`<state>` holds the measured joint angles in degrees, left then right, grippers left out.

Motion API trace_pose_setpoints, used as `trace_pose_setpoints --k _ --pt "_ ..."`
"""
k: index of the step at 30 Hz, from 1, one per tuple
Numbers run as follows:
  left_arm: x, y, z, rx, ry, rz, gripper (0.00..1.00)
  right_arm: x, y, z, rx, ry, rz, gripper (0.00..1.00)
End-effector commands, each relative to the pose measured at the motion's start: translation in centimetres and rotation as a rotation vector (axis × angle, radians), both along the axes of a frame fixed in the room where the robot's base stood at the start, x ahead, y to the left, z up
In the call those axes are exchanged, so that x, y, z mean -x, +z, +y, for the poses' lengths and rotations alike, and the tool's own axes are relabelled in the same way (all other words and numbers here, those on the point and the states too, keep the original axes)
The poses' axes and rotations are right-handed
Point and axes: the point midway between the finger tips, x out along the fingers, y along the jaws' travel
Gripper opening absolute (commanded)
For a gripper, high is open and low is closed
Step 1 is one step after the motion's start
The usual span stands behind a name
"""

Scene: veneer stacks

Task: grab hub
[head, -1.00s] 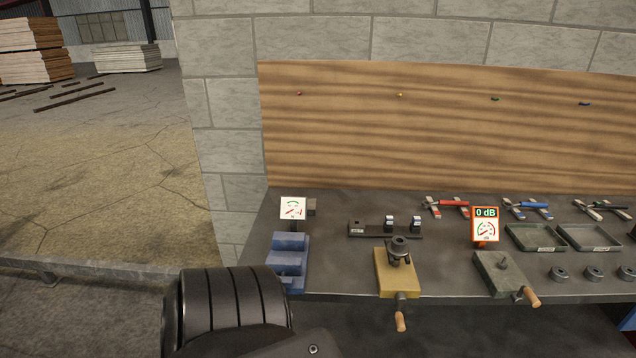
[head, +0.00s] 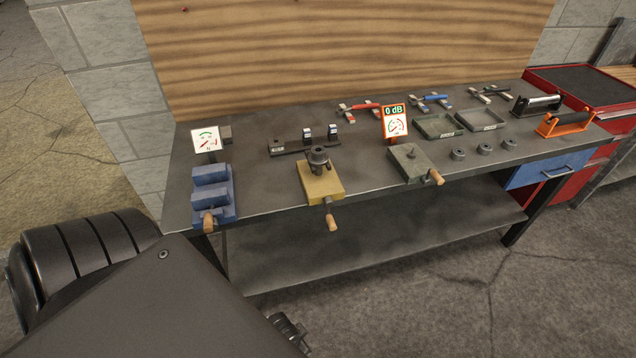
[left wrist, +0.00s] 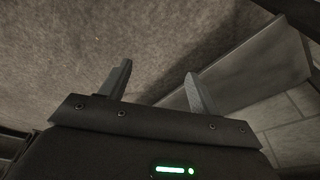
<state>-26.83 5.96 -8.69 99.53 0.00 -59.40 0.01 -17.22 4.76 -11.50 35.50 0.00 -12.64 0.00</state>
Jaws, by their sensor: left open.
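A dark round flanged piece (head: 319,157), which looks like the hub, sits upright on a yellow block fixture (head: 321,183) with a wooden crank handle, near the front edge of the workbench (head: 253,205). Several small grey rings (head: 457,153) stand farther right on the bench. My left gripper (left wrist: 156,82) is open and empty in the left wrist view, with bare floor and a grey slab-like surface beyond its fingers. The hub does not show there. In the head view my left arm fills the lower left, apart from the fixture. My right gripper is not in view.
A blue vise (head: 212,190) and a white dial card (head: 206,140) stand at the bench's left. A green-grey block fixture (head: 409,163), a 0 dB gauge (head: 395,122) and two trays (head: 437,126) are to the right. A lower shelf (head: 370,235) runs underneath.

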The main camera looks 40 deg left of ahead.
Motion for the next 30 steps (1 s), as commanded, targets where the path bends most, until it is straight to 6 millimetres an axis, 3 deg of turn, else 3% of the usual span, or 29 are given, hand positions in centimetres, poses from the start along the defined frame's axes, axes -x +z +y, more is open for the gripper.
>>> trace_pose_setpoints --k 1,3,8,11,15,21,27,30 --pt "-0.6 2.7 -0.1 0.002 0.002 -0.016 0.62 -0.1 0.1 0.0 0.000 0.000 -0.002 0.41" --pt "-1.2 5.8 -0.1 0.002 0.004 -0.030 0.62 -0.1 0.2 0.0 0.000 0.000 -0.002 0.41" --pt "-2.2 12.2 0.6 -0.002 0.022 -0.081 0.62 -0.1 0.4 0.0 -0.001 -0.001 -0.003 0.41" --pt "-3.9 16.5 2.0 -0.012 0.054 -0.165 0.62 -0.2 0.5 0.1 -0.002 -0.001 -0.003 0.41" --pt "-9.3 22.0 6.1 -0.030 0.144 -0.401 0.62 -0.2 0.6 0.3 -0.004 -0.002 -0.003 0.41" --pt "-17.3 28.2 11.9 -0.026 0.246 -0.759 0.62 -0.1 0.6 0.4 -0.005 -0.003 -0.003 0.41" --pt "-22.8 34.5 16.7 0.000 0.295 -1.061 0.62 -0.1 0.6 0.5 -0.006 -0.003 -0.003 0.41" --pt "-24.2 36.7 18.1 0.014 0.299 -1.157 0.62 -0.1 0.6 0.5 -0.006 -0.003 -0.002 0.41"
